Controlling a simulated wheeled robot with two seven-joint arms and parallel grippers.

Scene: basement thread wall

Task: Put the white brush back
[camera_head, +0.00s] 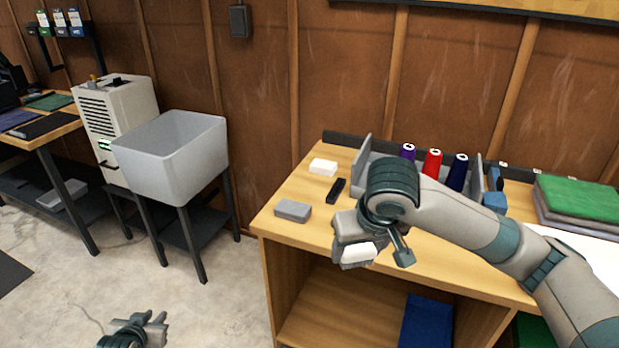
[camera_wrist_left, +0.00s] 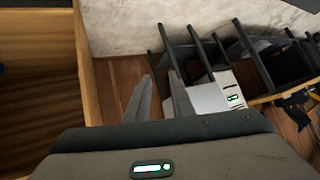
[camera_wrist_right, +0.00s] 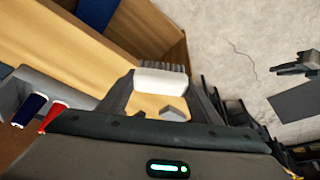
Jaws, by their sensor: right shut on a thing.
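The white brush (camera_head: 358,253) is held in my right gripper (camera_head: 355,248), in front of the workbench's front edge in the head view. In the right wrist view the brush (camera_wrist_right: 161,79) lies crosswise between the two fingers, its white body towards me and its grey bristles pointing away. My left gripper (camera_head: 152,328) is low at the bottom left of the head view, over the floor. In the left wrist view its fingers (camera_wrist_left: 160,80) stand apart with nothing between them.
The workbench (camera_head: 283,229) carries a white block (camera_head: 323,167), a black item (camera_head: 336,190), a grey block (camera_head: 293,210), thread spools (camera_head: 432,163) in a grey rack and folded cloths (camera_head: 580,200). A grey bin (camera_head: 165,165) stands left. Floor between is clear.

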